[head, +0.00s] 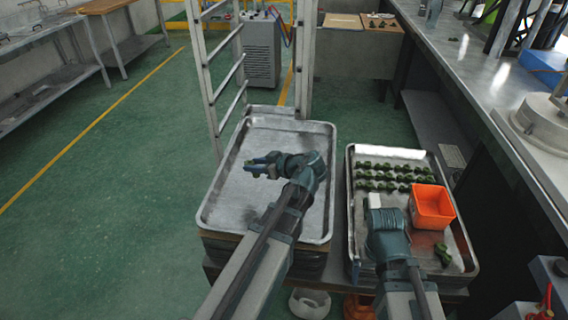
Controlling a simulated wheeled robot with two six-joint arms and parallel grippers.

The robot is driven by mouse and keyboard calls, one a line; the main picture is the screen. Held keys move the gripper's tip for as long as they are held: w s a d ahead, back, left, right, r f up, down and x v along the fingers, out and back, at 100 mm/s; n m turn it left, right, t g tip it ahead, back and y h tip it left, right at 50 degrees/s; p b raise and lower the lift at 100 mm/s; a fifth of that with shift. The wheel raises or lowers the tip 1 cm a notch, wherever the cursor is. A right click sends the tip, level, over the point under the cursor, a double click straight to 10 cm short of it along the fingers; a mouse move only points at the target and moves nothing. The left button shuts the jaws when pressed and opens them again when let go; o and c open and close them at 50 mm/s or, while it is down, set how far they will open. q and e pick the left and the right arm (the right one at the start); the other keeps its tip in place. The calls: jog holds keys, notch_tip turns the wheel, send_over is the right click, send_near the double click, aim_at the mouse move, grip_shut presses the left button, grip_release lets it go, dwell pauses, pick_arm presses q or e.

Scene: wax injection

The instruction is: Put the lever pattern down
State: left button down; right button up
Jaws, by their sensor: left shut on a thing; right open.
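My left gripper (262,165) is over the left metal tray (222,195), its fingers pointing left. It is shut on a small dark green piece, the lever pattern (248,163), mostly hidden by the fingers. I cannot tell whether the piece touches the tray. The rest of the left tray looks empty. My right gripper (374,203) is open above the right metal tray (352,180); its fingertips are hard to make out. Rows of green patterns (385,176) lie in the far part of the right tray.
An orange bin (432,205) stands in the right tray, beside my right gripper. Loose green patterns (443,255) lie in front of it. A metal rack frame (207,75) rises behind the left tray. A long workbench (470,85) runs along the right.

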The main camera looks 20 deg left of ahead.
aim_at(259, 192)
pick_arm(q)
jog(key=f+b, duration=0.6)
jog(key=b, duration=0.1)
jog(key=f+b, duration=0.3)
jog(key=f, duration=0.1)
jog(key=shift+w+f, duration=0.1)
jog(key=shift+w, duration=0.25)
pick_arm(e)
notch_tip(259, 192, down, 10)
jog(key=shift+w, duration=0.4)
jog(key=shift+f, duration=0.1)
pick_arm(q)
jog(key=c, duration=0.5)
grip_release()
